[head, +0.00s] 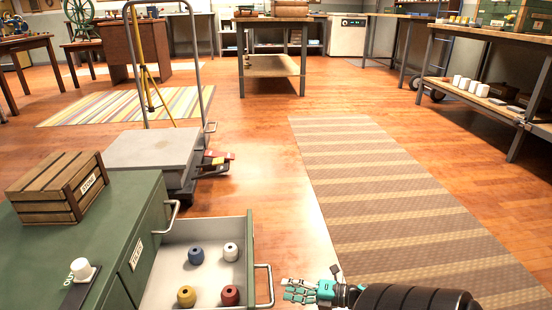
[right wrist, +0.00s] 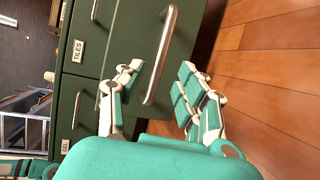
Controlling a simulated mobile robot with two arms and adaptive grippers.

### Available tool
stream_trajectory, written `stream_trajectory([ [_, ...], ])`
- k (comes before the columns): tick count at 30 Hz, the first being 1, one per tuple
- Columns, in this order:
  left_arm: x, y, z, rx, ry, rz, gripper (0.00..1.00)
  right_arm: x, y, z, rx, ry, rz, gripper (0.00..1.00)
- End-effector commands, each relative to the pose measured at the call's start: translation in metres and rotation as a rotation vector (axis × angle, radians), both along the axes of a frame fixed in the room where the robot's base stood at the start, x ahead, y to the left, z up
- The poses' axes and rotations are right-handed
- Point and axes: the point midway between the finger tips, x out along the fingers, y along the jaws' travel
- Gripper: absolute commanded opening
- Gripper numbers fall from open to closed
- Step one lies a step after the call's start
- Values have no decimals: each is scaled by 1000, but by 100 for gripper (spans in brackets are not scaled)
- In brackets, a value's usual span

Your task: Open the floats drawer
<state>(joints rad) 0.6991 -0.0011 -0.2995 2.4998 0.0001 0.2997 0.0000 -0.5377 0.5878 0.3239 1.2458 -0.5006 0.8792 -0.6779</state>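A drawer (head: 167,285) stands pulled out of a green cabinet (head: 110,215) at lower left in the head view. Several small round pieces with holes lie in it: blue (head: 196,256), white (head: 230,252), yellow (head: 186,296) and red (head: 230,295). Its metal handle (head: 270,285) is on the right face. My right gripper (head: 286,290) is just right of the handle, with fingers spread. In the right wrist view the open fingers (right wrist: 158,92) are on either side of a bar handle (right wrist: 163,55); contact cannot be told. My left gripper is not in view.
A wooden crate (head: 60,187) and a white knob-like item (head: 82,269) sit on the cabinet top. A grey platform cart (head: 150,155) stands behind the drawer. A label reading TILES (right wrist: 78,51) is on a neighbouring front. The striped rug (head: 400,220) and floor at right are clear.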

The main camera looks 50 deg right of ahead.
Motion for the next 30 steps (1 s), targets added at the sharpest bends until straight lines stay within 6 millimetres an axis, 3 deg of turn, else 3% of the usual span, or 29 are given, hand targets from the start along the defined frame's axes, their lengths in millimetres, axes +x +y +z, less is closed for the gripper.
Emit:
stream_trajectory([
  [3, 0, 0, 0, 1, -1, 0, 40, -24, -8, 4, 1, 3, -1, 37],
  [9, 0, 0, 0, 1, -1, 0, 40, -47, -16, 9, 0, -1, 0, 37],
  [30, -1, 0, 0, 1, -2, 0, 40, -52, -17, 11, 1, -2, 0, 37],
])
